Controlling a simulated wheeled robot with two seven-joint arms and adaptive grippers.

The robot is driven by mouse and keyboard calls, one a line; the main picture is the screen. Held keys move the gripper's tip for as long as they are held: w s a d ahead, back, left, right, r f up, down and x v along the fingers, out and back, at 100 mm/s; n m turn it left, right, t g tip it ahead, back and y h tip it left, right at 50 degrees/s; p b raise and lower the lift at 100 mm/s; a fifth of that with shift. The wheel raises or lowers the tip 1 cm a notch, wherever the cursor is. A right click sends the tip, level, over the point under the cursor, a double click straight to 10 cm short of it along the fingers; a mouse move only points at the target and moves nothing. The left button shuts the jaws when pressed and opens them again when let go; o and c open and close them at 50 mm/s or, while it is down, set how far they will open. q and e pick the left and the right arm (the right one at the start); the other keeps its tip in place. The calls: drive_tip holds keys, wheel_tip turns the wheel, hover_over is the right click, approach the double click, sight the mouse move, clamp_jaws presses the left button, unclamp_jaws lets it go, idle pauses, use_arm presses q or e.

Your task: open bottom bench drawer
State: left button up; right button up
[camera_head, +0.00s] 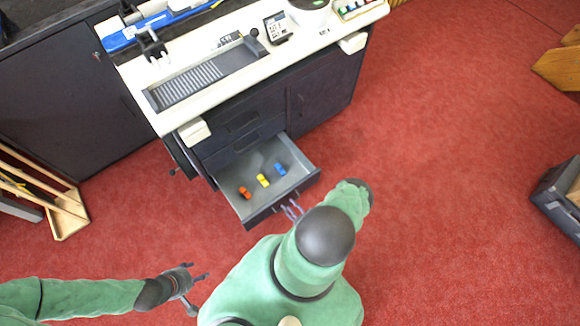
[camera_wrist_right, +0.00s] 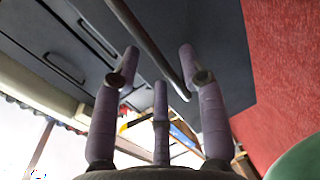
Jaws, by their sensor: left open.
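The bottom bench drawer (camera_head: 230,189) is pulled out from the dark bench cabinet in the head view, below closed drawer fronts. Its grey tray holds an orange, a yellow and a blue toy-like piece. My right gripper (camera_head: 291,210) is at the drawer's front face, partly hidden by my arm. In the right wrist view, its fingers (camera_wrist_right: 158,62) stand apart, with the metal bar handle (camera_wrist_right: 150,48) running between them; I cannot tell whether they touch it. My left gripper (camera_head: 198,274) is open and empty over the floor at the lower left, away from the drawer.
The white bench top (camera_head: 222,103) carries a ridged black tray (camera_head: 205,80) and small devices. A wooden rack (camera_head: 66,212) stands at the left, and a dark crate (camera_head: 556,198) at the right edge.

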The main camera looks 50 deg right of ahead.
drive_tip(key=shift+s, duration=0.1)
drive_tip(key=v, duration=1.1)
drive_tip(key=shift+s+a, duration=0.15)
drive_tip(key=shift+s, duration=0.2)
drive_tip(key=shift+s, duration=0.1)
